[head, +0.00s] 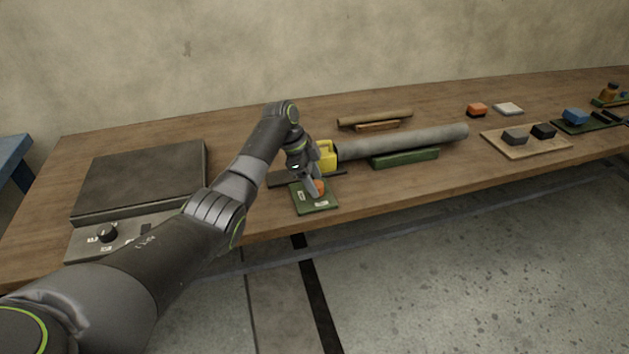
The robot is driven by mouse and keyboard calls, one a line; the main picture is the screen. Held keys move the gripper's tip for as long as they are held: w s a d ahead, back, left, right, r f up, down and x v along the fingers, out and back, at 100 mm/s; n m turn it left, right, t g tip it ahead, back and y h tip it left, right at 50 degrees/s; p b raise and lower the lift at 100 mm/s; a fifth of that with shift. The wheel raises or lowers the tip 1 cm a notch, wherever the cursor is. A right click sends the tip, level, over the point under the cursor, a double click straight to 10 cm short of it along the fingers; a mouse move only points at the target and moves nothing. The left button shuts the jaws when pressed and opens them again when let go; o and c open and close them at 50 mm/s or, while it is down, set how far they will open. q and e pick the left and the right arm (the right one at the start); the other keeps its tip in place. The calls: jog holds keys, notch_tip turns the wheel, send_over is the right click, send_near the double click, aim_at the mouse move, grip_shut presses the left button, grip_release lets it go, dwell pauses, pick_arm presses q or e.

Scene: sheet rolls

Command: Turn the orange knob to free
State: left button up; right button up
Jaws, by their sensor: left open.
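The orange knob (319,187) sits on a small green plate (326,206) with pale labels, near the front edge of the wooden table. My left gripper (313,190) points down over the plate, right at the knob, and hides part of it. Its fingers are open; whether they touch the knob I cannot tell. The direction the knob points is too small to read. My right gripper is not in view.
Behind the plate, a yellow block (326,155) holds the end of a long grey roll (410,142), which rests on a green support (405,158). A dark flat box with a black knob (107,233) stands at left. Trays with small blocks lie at right.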

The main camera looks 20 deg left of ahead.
pick_arm(q)
jog(key=shift+d+f, duration=0.1)
jog(key=shift+f, duration=0.2)
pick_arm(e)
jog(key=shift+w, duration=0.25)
